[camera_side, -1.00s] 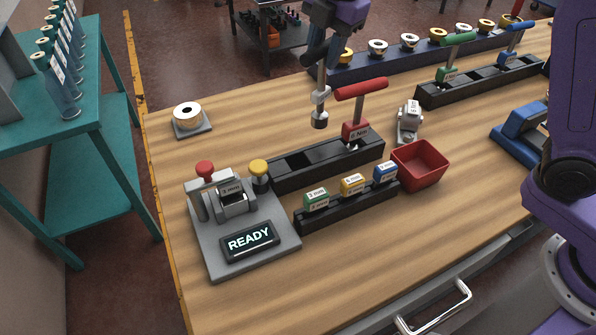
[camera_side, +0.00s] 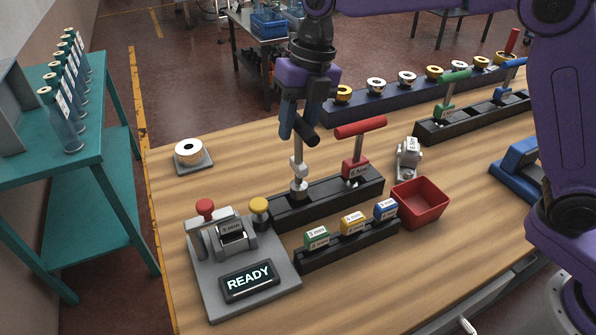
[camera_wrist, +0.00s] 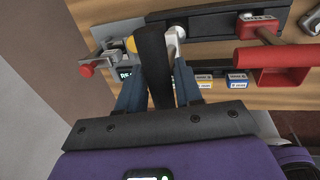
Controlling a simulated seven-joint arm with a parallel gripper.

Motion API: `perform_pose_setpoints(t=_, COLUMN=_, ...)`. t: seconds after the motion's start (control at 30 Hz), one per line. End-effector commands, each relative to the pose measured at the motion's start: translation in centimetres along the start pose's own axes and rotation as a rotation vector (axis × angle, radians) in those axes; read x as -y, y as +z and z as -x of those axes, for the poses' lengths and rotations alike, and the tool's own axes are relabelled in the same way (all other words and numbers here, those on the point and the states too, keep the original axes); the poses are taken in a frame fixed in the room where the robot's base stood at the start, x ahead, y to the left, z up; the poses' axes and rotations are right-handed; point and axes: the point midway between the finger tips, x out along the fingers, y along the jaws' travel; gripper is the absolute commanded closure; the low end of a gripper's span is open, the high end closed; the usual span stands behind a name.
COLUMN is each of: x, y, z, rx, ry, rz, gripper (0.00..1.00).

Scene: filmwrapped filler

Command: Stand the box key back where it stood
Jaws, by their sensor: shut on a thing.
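The box key (camera_side: 298,170) has a black crossbar handle and a pale metal shaft with a wider lower end. My gripper (camera_side: 297,128) is shut on its handle, and the shaft hangs about upright. The lower end is at the left part of the black rack (camera_side: 325,204); I cannot tell whether it is in the slot or just above. In the wrist view the black handle (camera_wrist: 155,65) lies between the blue fingers of my gripper (camera_wrist: 158,88), hiding much of the shaft and slot.
A red T-handled tool (camera_side: 358,150) stands in the rack's right part, close to my gripper.

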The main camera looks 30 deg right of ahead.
Motion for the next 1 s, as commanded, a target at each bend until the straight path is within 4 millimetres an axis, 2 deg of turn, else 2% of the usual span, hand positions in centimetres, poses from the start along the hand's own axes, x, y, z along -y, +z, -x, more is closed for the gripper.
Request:
perform_pose_setpoints(t=0.43, x=1.0, y=0.0, z=-4.9, rx=0.000, ry=-0.001, rz=-0.001, gripper=1.00)
perform_pose_setpoints(t=0.87, x=1.1, y=0.0, z=-5.5, rx=0.001, ry=0.000, rz=-0.002, gripper=1.00)
perform_pose_setpoints(t=0.9, x=1.1, y=0.0, z=-5.6, rx=0.001, ry=0.000, rz=-0.002, gripper=0.62)
perform_pose_setpoints(t=0.97, x=1.1, y=0.0, z=-5.5, rx=0.001, ry=0.000, rz=-0.002, gripper=0.42)
perform_pose_setpoints(t=1.0, x=1.1, y=0.0, z=-5.5, rx=0.001, ry=0.000, rz=-0.002, gripper=0.40)
